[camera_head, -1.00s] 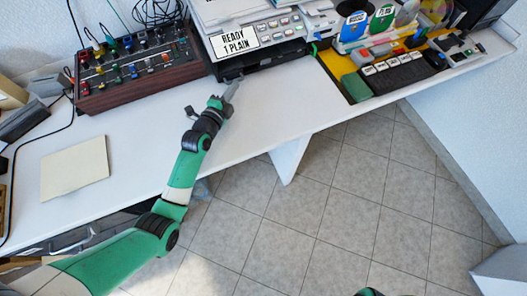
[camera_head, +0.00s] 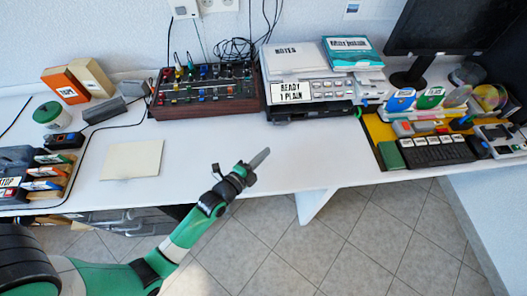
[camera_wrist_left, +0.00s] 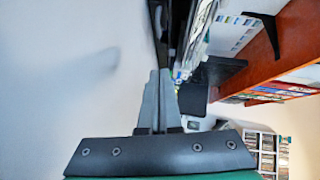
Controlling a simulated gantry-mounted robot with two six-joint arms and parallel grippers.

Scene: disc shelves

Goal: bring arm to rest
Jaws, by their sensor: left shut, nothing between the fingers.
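My left gripper (camera_head: 258,159) is shut and empty. It hangs at the front part of the white desk (camera_head: 210,150), in front of the printer-like device with the "READY 1 PLAIN" sign. Its two grey fingers lie together in the left wrist view (camera_wrist_left: 158,95). The green and white left arm reaches in from the lower left in the head view. My right gripper does not show in the head view.
A mixer with coloured knobs (camera_head: 205,95) and the device with the sign (camera_head: 292,90) stand behind the gripper. A blank beige sheet (camera_head: 132,160) lies to the left. A yellow tray (camera_head: 378,130) with a black keypad (camera_head: 433,150) is to the right. Tiled floor is free in front.

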